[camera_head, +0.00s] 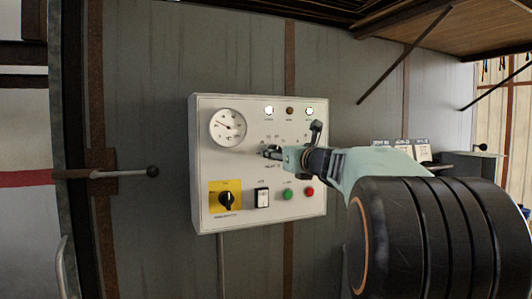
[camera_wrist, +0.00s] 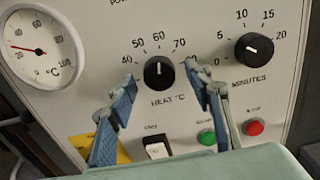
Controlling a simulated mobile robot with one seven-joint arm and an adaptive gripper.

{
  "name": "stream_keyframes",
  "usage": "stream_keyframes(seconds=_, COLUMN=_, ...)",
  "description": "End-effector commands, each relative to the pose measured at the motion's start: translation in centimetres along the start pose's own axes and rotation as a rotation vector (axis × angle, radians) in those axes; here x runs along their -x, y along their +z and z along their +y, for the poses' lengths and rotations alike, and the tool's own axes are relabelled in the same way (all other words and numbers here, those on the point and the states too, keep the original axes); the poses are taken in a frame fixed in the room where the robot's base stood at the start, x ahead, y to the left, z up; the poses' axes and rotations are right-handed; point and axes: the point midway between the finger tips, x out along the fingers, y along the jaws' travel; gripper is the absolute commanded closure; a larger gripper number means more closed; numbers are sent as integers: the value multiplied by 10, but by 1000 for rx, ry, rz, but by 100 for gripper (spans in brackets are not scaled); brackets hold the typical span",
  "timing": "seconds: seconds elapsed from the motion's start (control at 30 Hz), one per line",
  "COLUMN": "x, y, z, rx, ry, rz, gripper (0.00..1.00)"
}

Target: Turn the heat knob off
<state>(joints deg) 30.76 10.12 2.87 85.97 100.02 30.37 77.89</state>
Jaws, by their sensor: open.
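The heat knob (camera_wrist: 159,73) is a round black knob with a pale pointer line, on a white control panel (camera_head: 243,172). Numbers run around it, with "HEAT °C" printed below. Its pointer is turned up, near the 50 to 60 marks. My gripper (camera_wrist: 159,86) is open in the wrist view, one blue-padded finger on each side of the knob. Whether the fingers touch it I cannot tell.
A black minutes knob (camera_wrist: 254,50) is right of the heat knob. A round dial gauge (camera_head: 228,127), a yellow-backed switch (camera_head: 226,199), a white rocker switch (camera_head: 262,198), a green button (camera_head: 288,194) and a red button (camera_head: 309,191) share the panel. A ball-ended lever (camera_head: 125,173) sticks out at left.

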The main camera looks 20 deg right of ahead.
Motion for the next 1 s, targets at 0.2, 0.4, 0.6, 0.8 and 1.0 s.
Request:
stream_keyframes(seconds=0.2, x=-6, y=0, z=0, rx=0, ry=1, rz=0, gripper=53)
stream_keyframes(seconds=0.4, x=-5, y=0, z=0, rx=0, ry=1, rz=0, gripper=59)
stream_keyframes(seconds=0.6, x=-5, y=0, z=0, rx=1, ry=1, rz=0, gripper=81)
stream_keyframes(seconds=0.8, x=-5, y=0, z=0, rx=1, ry=1, rz=1, gripper=95)
stream_keyframes(seconds=1.0, x=-5, y=-1, z=0, rx=32, ry=1, rz=0, gripper=95)
